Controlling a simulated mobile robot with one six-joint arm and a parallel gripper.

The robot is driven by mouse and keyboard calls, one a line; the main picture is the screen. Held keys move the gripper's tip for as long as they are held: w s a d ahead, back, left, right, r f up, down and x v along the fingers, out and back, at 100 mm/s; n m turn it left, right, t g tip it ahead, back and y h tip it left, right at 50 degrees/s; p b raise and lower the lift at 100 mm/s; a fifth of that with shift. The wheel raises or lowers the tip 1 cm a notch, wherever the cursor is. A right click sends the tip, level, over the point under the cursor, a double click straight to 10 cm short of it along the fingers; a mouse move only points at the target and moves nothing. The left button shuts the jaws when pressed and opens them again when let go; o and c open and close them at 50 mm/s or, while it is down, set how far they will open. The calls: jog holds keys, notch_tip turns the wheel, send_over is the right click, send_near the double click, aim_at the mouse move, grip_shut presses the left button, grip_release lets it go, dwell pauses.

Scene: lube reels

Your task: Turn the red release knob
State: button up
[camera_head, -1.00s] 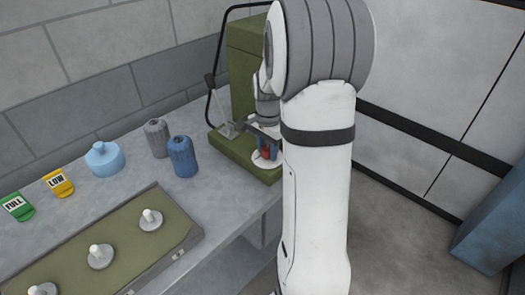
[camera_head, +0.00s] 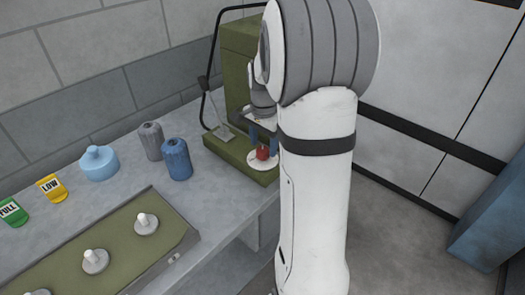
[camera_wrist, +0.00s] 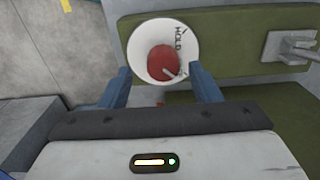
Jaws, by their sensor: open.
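The red release knob (camera_head: 263,153) sits on a round white dial on the green machine's base. In the wrist view the knob (camera_wrist: 163,62) shows a pale pointer at its lower right, and the white dial (camera_wrist: 140,40) bears the word HOLD at its upper right. My gripper (camera_wrist: 163,80) is open, with its blue fingers apart at the near left and near right of the dial. In the head view my gripper (camera_head: 263,138) is just above and behind the knob. The knob is not gripped. My arm hides part of the machine.
Blue (camera_head: 177,160) and grey (camera_head: 151,142) bottles, a light-blue container (camera_head: 99,163) and LOW (camera_head: 52,188) and FULL (camera_head: 12,212) tags stand left. A green tray (camera_head: 120,240) with white-topped pegs lies in front.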

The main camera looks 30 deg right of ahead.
aim_at(263, 151)
jog(key=shift+r, duration=2.25)
jog(key=shift+s+a+r, duration=0.1)
jog(key=s+a+n+t, duration=0.2)
jog(key=s+a+n, duration=1.2)
jog(key=s, duration=0.4)
jog(key=shift+s+a+r+t, duration=0.15)
jog(key=shift+a+r+t, duration=0.3)
jog(key=shift+a, duration=0.2)
